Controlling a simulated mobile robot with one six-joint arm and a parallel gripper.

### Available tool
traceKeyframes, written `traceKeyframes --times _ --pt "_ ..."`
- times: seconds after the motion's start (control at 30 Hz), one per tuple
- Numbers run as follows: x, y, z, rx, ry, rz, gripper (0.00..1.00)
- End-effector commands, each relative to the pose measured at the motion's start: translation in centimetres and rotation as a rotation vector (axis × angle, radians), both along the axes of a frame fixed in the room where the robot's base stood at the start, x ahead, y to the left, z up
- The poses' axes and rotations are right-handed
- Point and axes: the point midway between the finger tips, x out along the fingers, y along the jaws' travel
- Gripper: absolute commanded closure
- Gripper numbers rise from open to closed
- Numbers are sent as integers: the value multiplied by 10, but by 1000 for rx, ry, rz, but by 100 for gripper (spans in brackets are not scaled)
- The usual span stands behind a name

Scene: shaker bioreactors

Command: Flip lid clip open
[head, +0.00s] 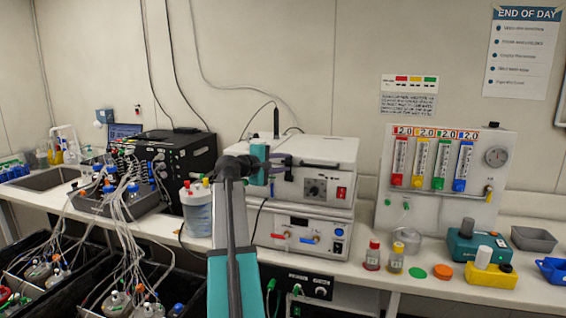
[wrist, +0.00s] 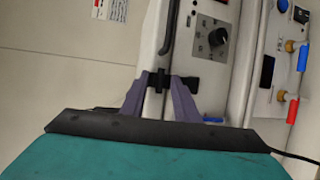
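The lid clip (wrist: 158,80) is a small black cross-shaped catch on the white shaker box's edge. In the wrist view it shows between my gripper's two purple fingers (wrist: 160,92), with a dark bar running right, past the right fingertip. The fingers are apart, with a gap on each side of the clip's upright part; whether either touches it I cannot tell. In the head view my gripper (head: 287,168) is at the left front of the upper white shaker box (head: 342,188), near its lid (head: 325,150). There the clip is hidden or too small to make out.
A second white unit (head: 306,248) with red and blue taps sits under the shaker. A bottle with coloured caps (head: 197,210) stands to the left, close to my arm. Small red (head: 373,256) and yellow (head: 397,258) bottles stand at the right front. The lid appears closed.

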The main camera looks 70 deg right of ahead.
Motion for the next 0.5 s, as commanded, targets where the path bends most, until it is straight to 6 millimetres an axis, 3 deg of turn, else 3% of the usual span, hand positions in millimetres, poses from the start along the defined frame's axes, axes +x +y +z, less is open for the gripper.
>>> traceKeyframes --times 0.3,0.43,0.5 --pt "0 -1 -1 0 0 0 74" --pt "0 -1 -1 0 0 0 96" --pt "0 -1 -1 1 0 0 100"
